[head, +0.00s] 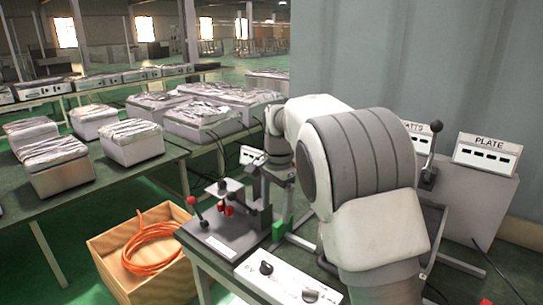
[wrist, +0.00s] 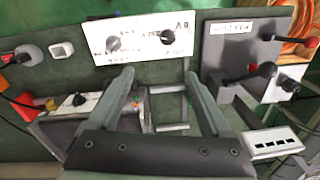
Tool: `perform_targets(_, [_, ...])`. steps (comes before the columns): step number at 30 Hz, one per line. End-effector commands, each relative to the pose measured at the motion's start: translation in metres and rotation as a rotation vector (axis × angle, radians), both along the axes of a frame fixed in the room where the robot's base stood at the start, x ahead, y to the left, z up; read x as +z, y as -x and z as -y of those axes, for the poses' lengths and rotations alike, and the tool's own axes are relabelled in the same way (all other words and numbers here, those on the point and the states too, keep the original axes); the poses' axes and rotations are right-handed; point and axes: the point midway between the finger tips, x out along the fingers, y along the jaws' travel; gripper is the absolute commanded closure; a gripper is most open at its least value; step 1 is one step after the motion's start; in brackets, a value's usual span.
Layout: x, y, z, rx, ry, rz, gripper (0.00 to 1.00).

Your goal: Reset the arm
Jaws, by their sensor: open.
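My gripper (wrist: 160,85) is open in the wrist view, its two grey fingers apart with nothing held between them. Beyond the fingertips are a white control panel (wrist: 125,45) with dark knobs and part of a metal frame. My arm fills the middle right of the head view, bent over the work station. The gripper's fingers cannot be made out in the head view.
A grey fixture (head: 213,246) with red-knobbed levers stands beside a white knob panel (head: 270,285). A wooden crate (head: 115,275) holds an orange hose (head: 150,252). A PLATE box (head: 487,153) stands right. Wrapped boxes cover the left tables; a wall (head: 440,60) rises behind.

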Motion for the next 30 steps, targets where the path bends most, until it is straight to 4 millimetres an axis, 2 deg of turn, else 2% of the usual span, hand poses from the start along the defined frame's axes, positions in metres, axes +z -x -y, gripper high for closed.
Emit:
perform_targets(1, [0.017,0.010,0.011,0.023,-0.012,0.023,0.18])
perform_targets(6, [0.052,0.048,0.041,0.127,-0.030,0.083,0.18])
perform_targets(15, [0.093,0.127,0.082,0.326,-0.018,0.204,0.18])
perform_targets(23, [0.102,0.202,0.108,0.504,0.043,0.306,0.18])
perform_targets(30, [0.089,0.267,0.124,0.669,0.140,0.387,0.18])
